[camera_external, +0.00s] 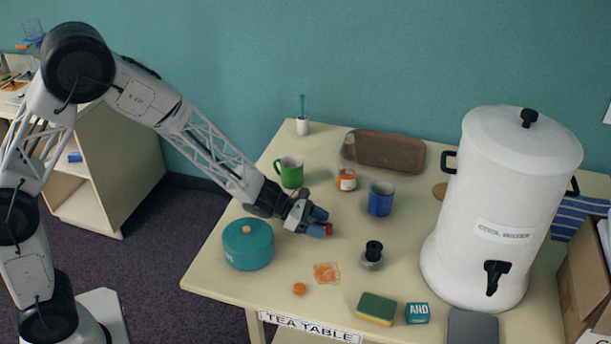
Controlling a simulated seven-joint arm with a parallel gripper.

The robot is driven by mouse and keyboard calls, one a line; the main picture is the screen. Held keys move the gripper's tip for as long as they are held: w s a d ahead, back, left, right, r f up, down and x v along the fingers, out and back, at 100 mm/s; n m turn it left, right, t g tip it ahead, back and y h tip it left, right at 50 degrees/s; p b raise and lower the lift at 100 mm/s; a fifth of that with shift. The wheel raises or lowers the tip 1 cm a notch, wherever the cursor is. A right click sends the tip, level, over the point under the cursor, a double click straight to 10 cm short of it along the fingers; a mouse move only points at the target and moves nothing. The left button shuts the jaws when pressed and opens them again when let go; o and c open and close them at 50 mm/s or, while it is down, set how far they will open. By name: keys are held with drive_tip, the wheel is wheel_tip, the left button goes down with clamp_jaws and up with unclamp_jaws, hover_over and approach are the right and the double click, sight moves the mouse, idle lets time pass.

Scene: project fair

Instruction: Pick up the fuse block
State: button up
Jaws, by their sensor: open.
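My gripper (320,222) reaches in from the left, low over the middle of the table, with its blue-tipped fingers apart. A small red piece (328,229) shows at the fingertips, partly hidden by them. It may be the fuse block, but no label is readable on it. I cannot tell whether the fingers touch it. A teal block marked "AND" (417,313) sits at the front edge, well away from my gripper.
A teal pot (248,246) stands left of my gripper, a green mug (291,170) behind it, and a blue mug (381,198) and black spool (373,252) to the right. A big white water urn (490,220) fills the right side. A sponge (377,308) lies in front.

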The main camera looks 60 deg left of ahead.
drive_tip(key=c, duration=1)
drive_tip(key=shift+r, duration=0.2)
wheel_tip(320, 180, up, 10)
drive_tip(key=shift+f, duration=0.15)
idle(0.5)
